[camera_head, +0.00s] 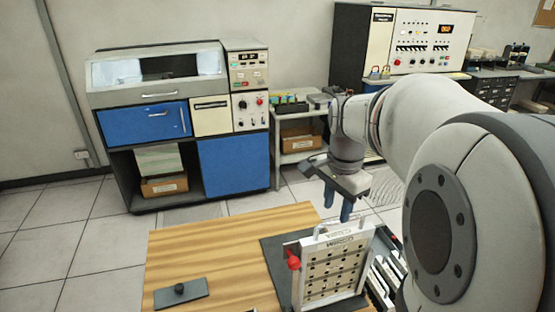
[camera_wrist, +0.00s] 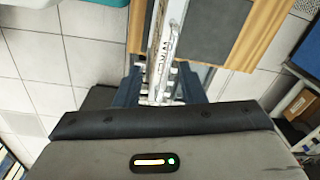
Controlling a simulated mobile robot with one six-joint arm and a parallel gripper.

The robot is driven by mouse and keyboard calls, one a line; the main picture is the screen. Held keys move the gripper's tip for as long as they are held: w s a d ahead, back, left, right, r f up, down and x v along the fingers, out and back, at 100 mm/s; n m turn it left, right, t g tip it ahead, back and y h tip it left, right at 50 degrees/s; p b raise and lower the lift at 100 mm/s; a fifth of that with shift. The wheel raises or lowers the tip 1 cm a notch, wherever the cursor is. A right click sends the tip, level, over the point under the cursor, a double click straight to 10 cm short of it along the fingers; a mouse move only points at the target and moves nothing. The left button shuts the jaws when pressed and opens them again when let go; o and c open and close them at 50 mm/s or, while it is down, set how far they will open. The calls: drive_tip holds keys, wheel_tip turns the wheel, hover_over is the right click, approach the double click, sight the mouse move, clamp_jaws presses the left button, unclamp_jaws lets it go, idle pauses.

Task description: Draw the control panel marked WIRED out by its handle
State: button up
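A pale panel (camera_head: 335,270) with rows of dark slots stands upright in the head view, with lettering along its top that seems to read WIRED. A light handle (camera_head: 333,229) arches from its top edge. My gripper (camera_head: 339,210) points down just above and behind the panel's top, its two blue fingers apart. In the wrist view my gripper (camera_wrist: 161,84) is open, with light metal handle parts (camera_wrist: 168,72) between its fingers in the picture. Whether the fingers touch them I cannot tell. The lower part of the panel's mount is hidden.
A red knob (camera_head: 293,260) sticks out at the panel's left side. Several more panels (camera_head: 386,275) stand close on its right, partly behind my arm. A dark block with a knob (camera_head: 181,294) lies on the wooden table (camera_head: 220,245), whose left part is mostly clear.

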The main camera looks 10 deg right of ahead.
drive_tip(key=d+m, duration=0.1)
drive_tip(key=w+d+r+m, duration=0.1)
drive_tip(key=w+m, duration=0.1)
drive_tip(key=shift+d+r+g+p, duration=0.25)
drive_tip(key=shift+d+g+p, duration=0.05)
drive_tip(key=shift+d+p, duration=0.1)
wheel_tip(320, 180, down, 9)
drive_tip(key=b, duration=0.7)
drive_tip(key=shift+s, duration=0.1)
drive_tip(key=shift+c, duration=0.4)
clamp_jaws()
drive_tip(key=shift+r, duration=0.15)
idle(0.3)
